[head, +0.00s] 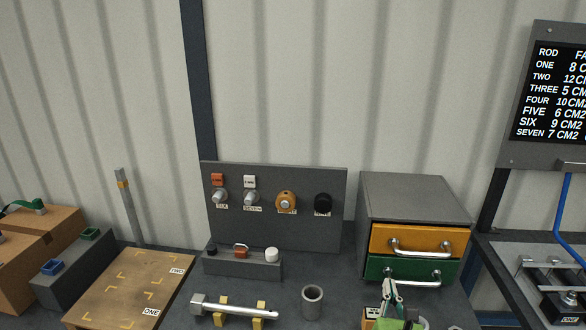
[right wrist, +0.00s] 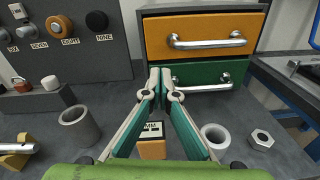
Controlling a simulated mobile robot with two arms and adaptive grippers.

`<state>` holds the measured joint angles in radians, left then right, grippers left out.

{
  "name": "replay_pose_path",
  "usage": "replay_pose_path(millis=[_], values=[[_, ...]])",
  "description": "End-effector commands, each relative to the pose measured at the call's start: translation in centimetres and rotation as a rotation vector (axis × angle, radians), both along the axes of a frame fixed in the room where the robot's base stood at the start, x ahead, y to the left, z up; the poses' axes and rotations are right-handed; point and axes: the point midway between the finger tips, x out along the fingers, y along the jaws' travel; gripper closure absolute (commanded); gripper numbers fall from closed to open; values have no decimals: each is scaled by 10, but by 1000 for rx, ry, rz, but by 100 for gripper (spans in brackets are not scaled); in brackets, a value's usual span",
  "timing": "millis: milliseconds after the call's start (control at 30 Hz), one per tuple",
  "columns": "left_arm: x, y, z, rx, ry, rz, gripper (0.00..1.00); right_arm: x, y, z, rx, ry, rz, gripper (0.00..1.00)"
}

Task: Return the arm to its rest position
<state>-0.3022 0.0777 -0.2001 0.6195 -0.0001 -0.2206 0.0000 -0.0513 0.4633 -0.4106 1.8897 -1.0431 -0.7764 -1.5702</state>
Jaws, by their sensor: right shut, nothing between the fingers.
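My right gripper (head: 387,284) is at the lower right of the head view, over the bench in front of the drawer cabinet. In the right wrist view its green and grey fingers (right wrist: 160,72) meet at the tips, shut and empty. The tips appear in front of the green drawer (right wrist: 205,84), apart from its handle as far as I can tell. Part of a block with an orange face (right wrist: 151,149) shows below, between the fingers. My left gripper is not in the head view.
A grey panel (head: 275,236) with couplers stands behind a small block (head: 240,263). A metal cylinder (head: 312,301), a bolt on yellow supports (head: 232,308), a ring (right wrist: 215,137) and a nut (right wrist: 262,139) are on the bench. The cabinet (head: 415,196) stands at right.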

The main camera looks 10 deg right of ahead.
Motion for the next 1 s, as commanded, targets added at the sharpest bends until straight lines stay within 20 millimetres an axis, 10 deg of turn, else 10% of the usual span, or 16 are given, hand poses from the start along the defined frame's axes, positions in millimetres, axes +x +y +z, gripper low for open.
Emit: replay_pose_path(millis=[267,500,1000], values=[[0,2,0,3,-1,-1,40,-98,-9,-76,1026,40,-407,100],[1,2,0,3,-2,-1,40,-201,23,-128,1745,31,-926,100],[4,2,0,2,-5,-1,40,-309,86,-155,2211,-29,-1633,100]])
